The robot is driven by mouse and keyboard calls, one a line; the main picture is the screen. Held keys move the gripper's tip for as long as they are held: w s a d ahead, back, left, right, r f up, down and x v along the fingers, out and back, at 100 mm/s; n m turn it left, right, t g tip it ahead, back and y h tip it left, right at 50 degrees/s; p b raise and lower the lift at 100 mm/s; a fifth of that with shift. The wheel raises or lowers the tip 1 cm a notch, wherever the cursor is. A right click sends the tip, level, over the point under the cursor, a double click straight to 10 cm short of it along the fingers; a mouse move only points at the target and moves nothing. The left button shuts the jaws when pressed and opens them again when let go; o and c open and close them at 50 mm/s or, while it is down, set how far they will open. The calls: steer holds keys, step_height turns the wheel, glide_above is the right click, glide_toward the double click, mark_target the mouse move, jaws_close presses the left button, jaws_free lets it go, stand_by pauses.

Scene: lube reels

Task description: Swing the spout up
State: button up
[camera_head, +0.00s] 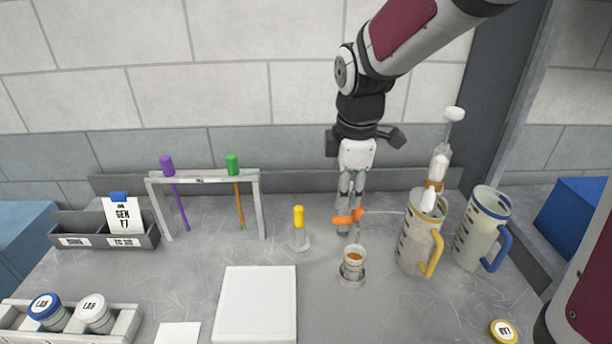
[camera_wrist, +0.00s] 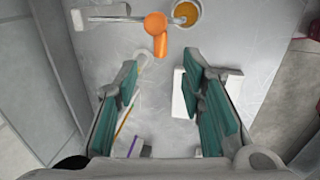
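The spout is a thin pale tube with an orange grip (camera_head: 348,217). In the head view it runs left from the pump (camera_head: 437,175) in the yellow-handled jug (camera_head: 421,235), and its tip hangs over a small cup (camera_head: 353,264) of amber liquid. In the wrist view the orange grip (camera_wrist: 158,30) and the cup (camera_wrist: 187,12) are at the top. My gripper (camera_head: 350,200) is just above and behind the orange grip in the head view. In the wrist view my gripper (camera_wrist: 160,75) is open, with nothing between the teal pads. I cannot tell whether a finger touches the grip.
A blue-handled jug (camera_head: 482,228) stands right of the pump jug. A yellow-capped bottle (camera_head: 299,230) stands left of my gripper. A rack (camera_head: 254,190) with purple and green tools is farther left. A white pad (camera_head: 256,305) lies in front, with bare bench beside it.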

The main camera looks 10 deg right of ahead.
mark_target(342, 218)
steer(key=f, duration=0.2)
steer(key=w+f, duration=0.1)
steer(key=f, duration=0.5)
steer(key=shift+w+d+f, duration=0.2)
steer(key=shift+w+f, duration=0.05)
steer(key=shift+w, duration=0.05)
steer(key=shift+c, duration=0.5)
jaws_close()
